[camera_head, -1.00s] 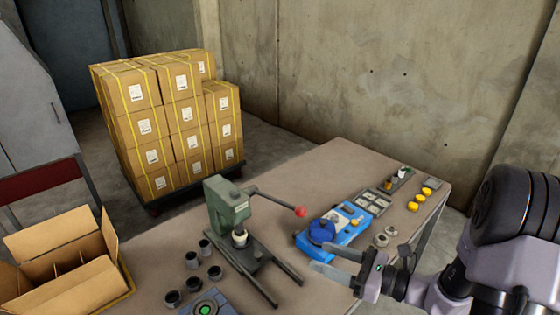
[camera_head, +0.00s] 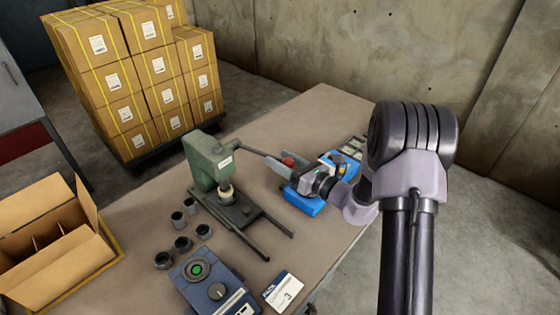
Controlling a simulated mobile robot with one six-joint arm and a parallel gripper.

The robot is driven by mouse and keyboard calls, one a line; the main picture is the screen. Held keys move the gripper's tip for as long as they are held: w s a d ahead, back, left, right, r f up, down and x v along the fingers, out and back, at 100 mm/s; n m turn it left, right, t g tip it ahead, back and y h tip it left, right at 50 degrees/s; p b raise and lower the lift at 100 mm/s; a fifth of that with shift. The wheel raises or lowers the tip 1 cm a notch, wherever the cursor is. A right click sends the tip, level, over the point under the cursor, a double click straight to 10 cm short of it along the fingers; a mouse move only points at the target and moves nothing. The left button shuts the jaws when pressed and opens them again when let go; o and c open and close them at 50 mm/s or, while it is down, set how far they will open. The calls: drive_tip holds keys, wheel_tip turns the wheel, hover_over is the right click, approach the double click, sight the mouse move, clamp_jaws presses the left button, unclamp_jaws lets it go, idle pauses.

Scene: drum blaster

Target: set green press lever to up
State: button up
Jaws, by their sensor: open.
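The green press (camera_head: 208,163) stands on the table, with its ram above a dark base plate. The knob shows by the fingers and is partly hidden. I cannot tell whether the fingers touch it or the knob lies between them.
Several dark cups (camera_head: 182,243) stand left of the press base. A control box (camera_head: 215,285) and a white card (camera_head: 284,292) lie in front. An open carton (camera_head: 50,235) is at left; stacked boxes (camera_head: 130,75) stand behind.

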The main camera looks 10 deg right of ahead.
drive_tip(key=shift+w+a, duration=0.25)
clamp_jaws()
idle(1.4)
